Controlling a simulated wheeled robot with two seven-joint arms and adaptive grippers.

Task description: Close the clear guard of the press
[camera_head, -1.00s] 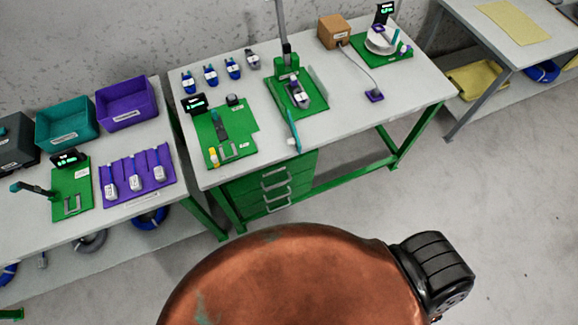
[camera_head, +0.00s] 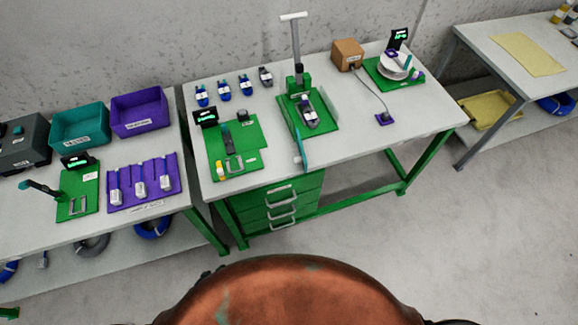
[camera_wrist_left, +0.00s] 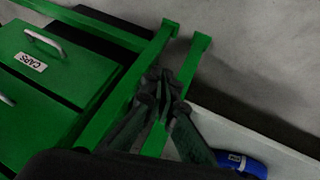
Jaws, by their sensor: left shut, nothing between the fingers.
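The press (camera_head: 297,86) stands on a green base plate (camera_head: 322,124) on the middle table, its lever with a white crossbar upright. A dark blue and grey piece (camera_head: 308,113) sits on the base. A thin teal-edged panel (camera_head: 298,146), apparently the guard, stands swung out towards the table's front edge, so it looks open. Another clear panel (camera_head: 328,104) stands at the right side of the base. My left gripper (camera_wrist_left: 163,80) is shut and empty in the left wrist view, in front of the green table frame and away from the press. My right gripper is not in view.
Green drawers (camera_head: 282,208) are under the middle table; their handles stick out. A green fixture board (camera_head: 235,147) lies left of the press, a cardboard box (camera_head: 347,54) right of it. A second table with bins (camera_head: 140,112) stands at left. Floor at right is clear.

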